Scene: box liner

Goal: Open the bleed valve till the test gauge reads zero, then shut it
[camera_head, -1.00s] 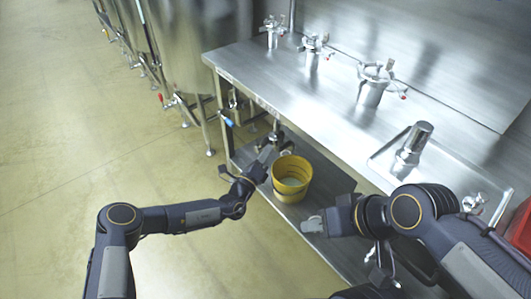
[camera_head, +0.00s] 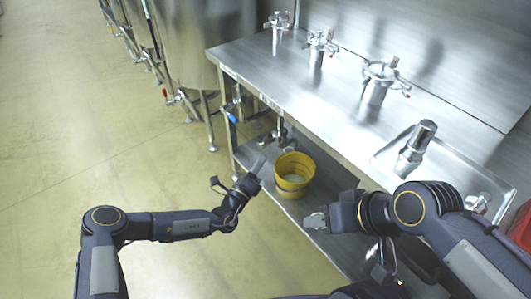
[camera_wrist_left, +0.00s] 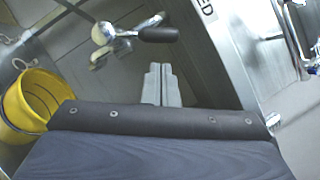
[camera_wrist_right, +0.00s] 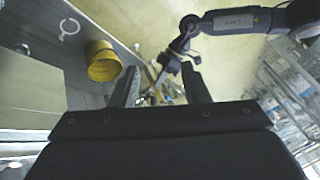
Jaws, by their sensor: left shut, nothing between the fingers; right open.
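In the left wrist view, a small metal valve fitting with a dark lever handle (camera_wrist_left: 158,34) and a pale round body (camera_wrist_left: 103,33) sits just beyond my fingertips. It is likely the bleed valve. A metal fitting (camera_head: 280,133) shows under the bench in the head view. My left gripper (camera_head: 257,164) is shut and empty, left of the yellow bucket (camera_head: 295,172) and apart from the fitting; its closed fingers show in the left wrist view (camera_wrist_left: 162,85). My right gripper (camera_head: 315,221) is open and empty, near the shelf in front of the bucket. I cannot make out a test gauge dial.
The bucket stands on the lower shelf (camera_head: 330,180) under the steel bench (camera_head: 290,85). A blue-handled valve (camera_head: 232,117) is by the bench leg. Several clamped metal fittings and a sink (camera_head: 450,175) are on top. Steel tanks stand behind; the floor at left is clear.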

